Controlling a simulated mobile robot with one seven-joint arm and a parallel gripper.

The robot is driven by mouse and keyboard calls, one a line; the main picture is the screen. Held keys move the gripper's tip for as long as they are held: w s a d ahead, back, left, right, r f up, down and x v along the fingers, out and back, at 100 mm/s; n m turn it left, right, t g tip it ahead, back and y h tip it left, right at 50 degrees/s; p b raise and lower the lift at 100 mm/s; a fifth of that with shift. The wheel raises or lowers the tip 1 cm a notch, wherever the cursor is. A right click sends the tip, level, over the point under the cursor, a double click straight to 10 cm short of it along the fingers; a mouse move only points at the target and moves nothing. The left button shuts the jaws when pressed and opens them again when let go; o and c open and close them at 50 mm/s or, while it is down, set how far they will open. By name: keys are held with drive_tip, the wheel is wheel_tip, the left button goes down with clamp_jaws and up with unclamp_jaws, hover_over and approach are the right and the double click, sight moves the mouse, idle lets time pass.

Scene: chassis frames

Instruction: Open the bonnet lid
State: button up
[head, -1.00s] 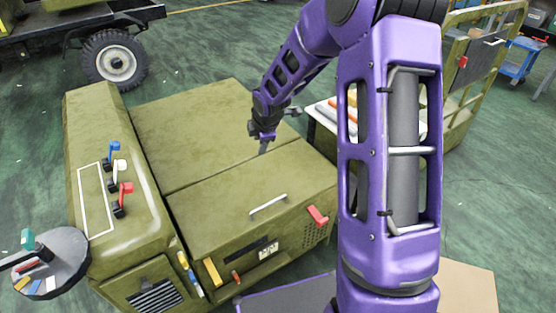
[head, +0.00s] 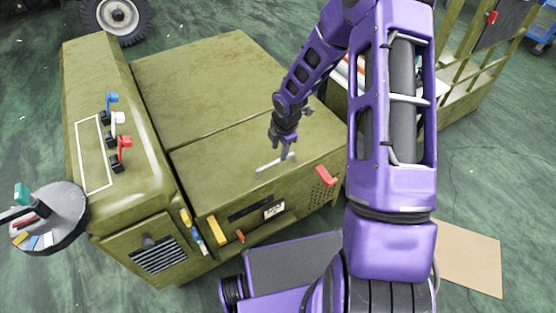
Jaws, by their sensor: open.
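The olive-green bonnet lid (head: 215,168) lies closed and flat on the near half of the vehicle's box-like body. A silver bar handle (head: 268,166) sits on its top near the front edge. My gripper (head: 284,153) is open, just above the lid at the right end of the handle. I cannot tell whether its fingers touch the handle. A red latch-like piece (head: 326,177) is at the lid's front right corner.
A cowl with blue, white and red levers (head: 118,130) stands left of the lid. A round grey tray (head: 52,215) with small items is at far left. A white-topped table (head: 352,75) is behind my arm. A cardboard sheet (head: 468,255) lies on the floor at right.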

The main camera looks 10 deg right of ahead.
sight(277, 160)
drive_tip(key=f, duration=0.2)
drive_tip(key=w+f+b, duration=0.1)
drive_tip(key=f, duration=0.2)
drive_tip(key=shift+a, duration=0.15)
clamp_jaws()
idle(1.3)
